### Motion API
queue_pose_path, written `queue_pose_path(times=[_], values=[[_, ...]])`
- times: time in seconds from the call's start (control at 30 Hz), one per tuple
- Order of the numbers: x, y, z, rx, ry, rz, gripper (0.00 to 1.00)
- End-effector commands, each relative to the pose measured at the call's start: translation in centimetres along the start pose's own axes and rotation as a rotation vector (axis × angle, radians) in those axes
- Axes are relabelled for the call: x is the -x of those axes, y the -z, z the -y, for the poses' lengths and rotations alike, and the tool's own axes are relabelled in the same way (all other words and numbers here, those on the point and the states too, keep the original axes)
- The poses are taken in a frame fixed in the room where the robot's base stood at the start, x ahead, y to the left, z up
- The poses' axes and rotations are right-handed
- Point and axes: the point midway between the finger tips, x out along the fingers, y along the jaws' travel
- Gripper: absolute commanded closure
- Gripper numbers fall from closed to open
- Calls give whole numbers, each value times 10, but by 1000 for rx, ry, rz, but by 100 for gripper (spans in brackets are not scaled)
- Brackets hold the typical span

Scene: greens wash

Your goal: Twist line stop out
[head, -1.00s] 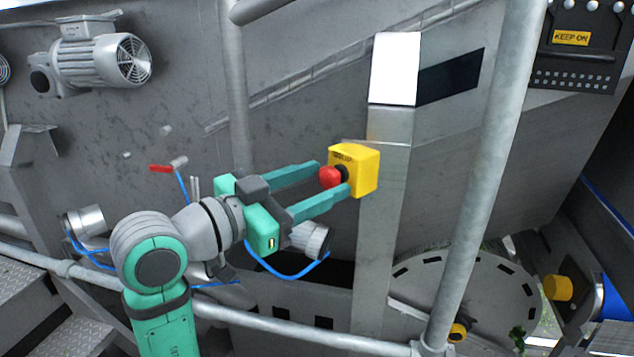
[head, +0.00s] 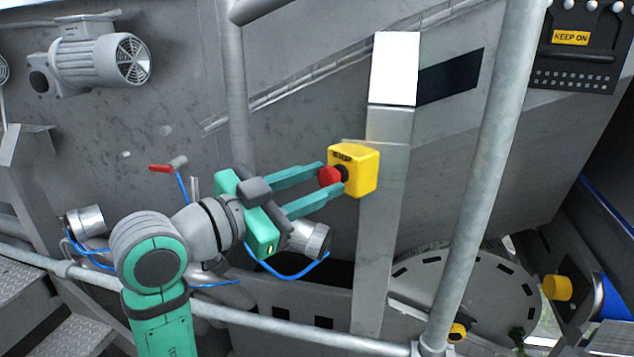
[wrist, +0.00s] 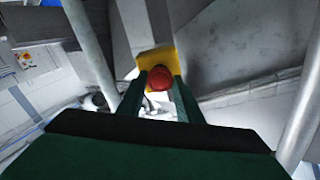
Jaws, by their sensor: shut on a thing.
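The line stop is a red mushroom button (head: 328,176) on a yellow box (head: 357,171) fixed to a grey metal post. In the wrist view the red button (wrist: 160,78) sits between the fingertips, with the yellow box (wrist: 158,60) behind it. My gripper (head: 332,178) is shut on the red button, one green finger on either side. Whether the button is pressed in or out is hard to tell.
A thick grey rail pipe (head: 487,180) stands to the right of the post (head: 383,230). A red-handled valve (head: 168,166) and a motor (head: 100,62) are on the wall at left. A horizontal railing (head: 290,328) runs below my arm.

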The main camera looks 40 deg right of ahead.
Motion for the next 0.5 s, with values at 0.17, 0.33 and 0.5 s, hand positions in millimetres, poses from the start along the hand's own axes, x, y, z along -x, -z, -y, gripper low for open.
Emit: queue_pose_path(times=[0.17,0.33,0.5], values=[[1,-1,0,-141,1,2,90],[1,-1,0,-273,1,2,90],[1,-1,0,-382,2,2,90]])
